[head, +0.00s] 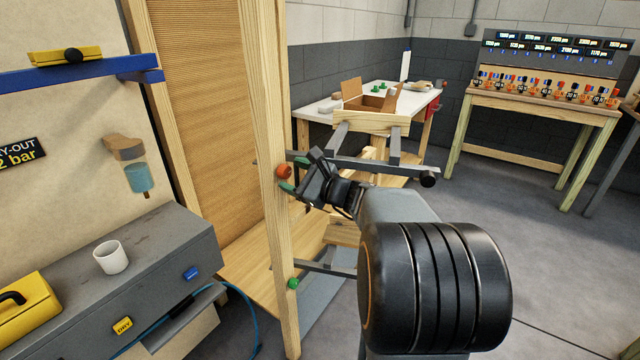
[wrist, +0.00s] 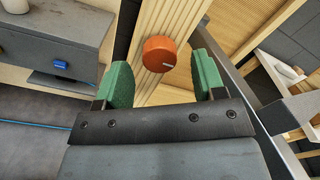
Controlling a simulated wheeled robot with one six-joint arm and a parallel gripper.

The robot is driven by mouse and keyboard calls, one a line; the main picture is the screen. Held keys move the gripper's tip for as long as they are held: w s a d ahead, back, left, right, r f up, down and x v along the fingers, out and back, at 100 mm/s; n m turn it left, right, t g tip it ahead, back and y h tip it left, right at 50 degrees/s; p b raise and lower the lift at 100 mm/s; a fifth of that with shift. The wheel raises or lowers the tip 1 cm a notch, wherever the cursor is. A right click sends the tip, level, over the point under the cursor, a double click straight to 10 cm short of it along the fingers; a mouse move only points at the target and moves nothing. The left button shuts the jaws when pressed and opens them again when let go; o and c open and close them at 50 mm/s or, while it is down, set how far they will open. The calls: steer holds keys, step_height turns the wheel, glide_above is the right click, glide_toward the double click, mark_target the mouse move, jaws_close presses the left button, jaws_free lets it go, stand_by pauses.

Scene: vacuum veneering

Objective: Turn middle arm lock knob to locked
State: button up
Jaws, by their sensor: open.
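A round orange-red knob (head: 284,171) sits on the upright wooden post (head: 264,120) in the head view. In the wrist view the same knob (wrist: 159,53) shows a short pale mark on its face. My gripper (head: 289,174) is open, with green finger pads on both sides of the knob. In the wrist view my gripper (wrist: 162,80) has clear gaps between each pad and the knob, and the knob lies a little beyond the pads' middle. A green knob (head: 292,283) sits lower on the same post, by a lower metal arm.
Grey metal arms (head: 385,166) reach right from the post, close to my gripper. A grey cabinet (head: 130,285) with a white mug (head: 111,257) and a yellow case (head: 26,308) stands at left. Open floor (head: 570,270) lies at right.

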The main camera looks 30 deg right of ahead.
steer(key=v, duration=1.2)
steer(key=shift+p, duration=0.35)
